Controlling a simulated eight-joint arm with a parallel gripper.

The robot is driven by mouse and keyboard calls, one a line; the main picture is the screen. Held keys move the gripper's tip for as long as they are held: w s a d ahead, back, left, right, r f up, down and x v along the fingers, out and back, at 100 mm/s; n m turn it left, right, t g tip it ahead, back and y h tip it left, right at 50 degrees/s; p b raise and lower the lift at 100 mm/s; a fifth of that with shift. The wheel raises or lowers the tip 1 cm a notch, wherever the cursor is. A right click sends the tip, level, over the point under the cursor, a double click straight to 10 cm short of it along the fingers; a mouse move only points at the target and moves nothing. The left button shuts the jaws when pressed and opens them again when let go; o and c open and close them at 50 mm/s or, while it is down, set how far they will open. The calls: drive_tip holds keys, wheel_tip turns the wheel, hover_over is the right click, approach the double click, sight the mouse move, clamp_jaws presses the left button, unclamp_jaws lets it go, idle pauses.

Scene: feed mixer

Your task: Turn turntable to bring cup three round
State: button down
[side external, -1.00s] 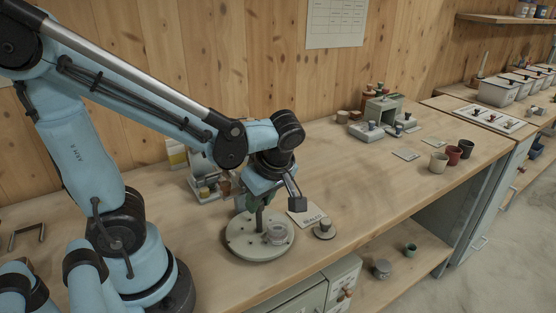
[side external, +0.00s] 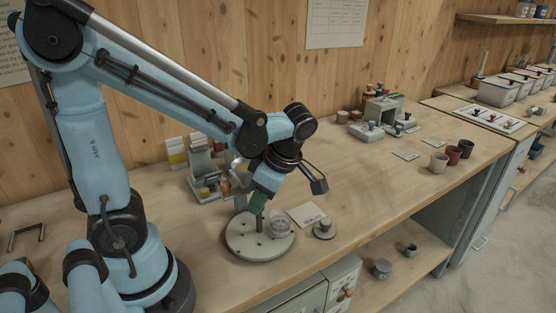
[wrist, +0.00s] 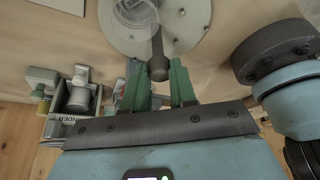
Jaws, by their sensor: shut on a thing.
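The turntable (side external: 248,246) is a pale round disc on the bench with several small holes or studs. A clear cup (side external: 281,227) stands upright on its right part; it also shows at the top of the wrist view (wrist: 137,16). I cannot read a number on the cup. My gripper (side external: 257,204) is tilted over the turntable's middle. In the wrist view its green fingers (wrist: 158,82) stand either side of a dark knob (wrist: 158,68) on the turntable's post and are shut on it. The knob is largely hidden in the side view.
A small round lid with a knob (side external: 324,231) and a white card (side external: 308,216) lie right of the turntable. A grey device with small jars (side external: 208,183) stands behind, left of my gripper. The bench front edge is close.

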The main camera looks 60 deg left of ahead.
drive_tip(key=shift+n, duration=0.7)
drive_tip(key=c, duration=0.9)
unclamp_jaws()
drive_tip(key=shift+m, duration=0.3)
